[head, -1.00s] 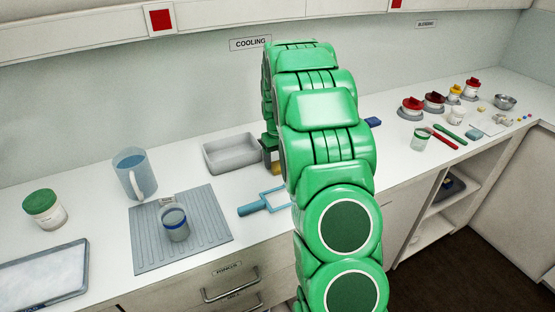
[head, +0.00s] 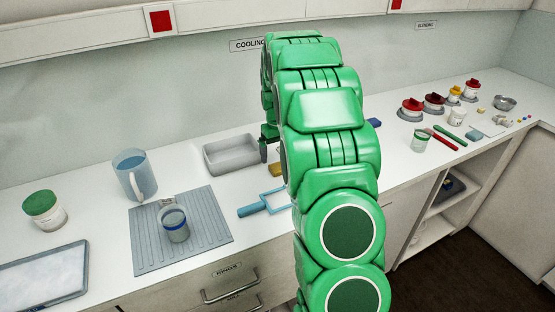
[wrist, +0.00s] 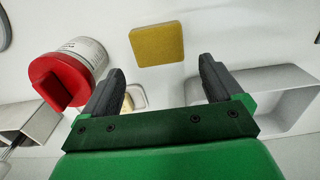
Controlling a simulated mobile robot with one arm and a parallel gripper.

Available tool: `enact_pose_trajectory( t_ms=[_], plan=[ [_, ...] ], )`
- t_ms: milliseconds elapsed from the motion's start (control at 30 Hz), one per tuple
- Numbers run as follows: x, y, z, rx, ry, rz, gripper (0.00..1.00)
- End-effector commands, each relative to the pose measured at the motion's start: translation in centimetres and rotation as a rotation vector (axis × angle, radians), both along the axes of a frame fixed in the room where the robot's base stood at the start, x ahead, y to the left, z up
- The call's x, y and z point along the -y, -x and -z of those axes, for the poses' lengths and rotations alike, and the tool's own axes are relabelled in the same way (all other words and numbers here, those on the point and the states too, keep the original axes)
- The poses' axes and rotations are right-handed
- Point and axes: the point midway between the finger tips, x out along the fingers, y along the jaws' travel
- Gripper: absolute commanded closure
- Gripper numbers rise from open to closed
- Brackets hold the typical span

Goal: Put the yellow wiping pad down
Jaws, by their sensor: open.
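The yellow wiping pad (head: 275,170) lies on the white counter just right of the grey tray, partly hidden by my arm. In the wrist view the pad (wrist: 157,45) shows whole, a flat rounded square beyond my fingertips. My gripper (wrist: 160,72) is open and empty, its two dark fingers apart from the pad. In the head view only a dark finger of it shows above the pad; my green arm hides the rest.
The grey tray (head: 232,152) stands close by; a red-lidded jar (wrist: 75,70) is near my gripper in the wrist view. A blue-handled tool (head: 262,203) lies in front.

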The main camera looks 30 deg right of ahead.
Motion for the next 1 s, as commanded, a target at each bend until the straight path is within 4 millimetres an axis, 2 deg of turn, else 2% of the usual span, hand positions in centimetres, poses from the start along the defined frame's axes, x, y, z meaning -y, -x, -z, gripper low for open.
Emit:
enact_pose_trajectory(
  t_ms=[200,400,567,800,1000],
  plan=[
    [0.0,-0.1,-4.3,0.006,0.0,0.001,0.07],
    [0.0,-0.1,-7.0,0.005,0.0,0.001,0.07],
    [0.0,-0.1,-8.1,0.004,0.001,0.001,0.07],
    [-0.2,0.2,-8.5,0.002,0.0,0.001,0.07],
    [-2.3,2.5,-9.8,-0.008,-0.003,-0.001,0.07]
  ],
)
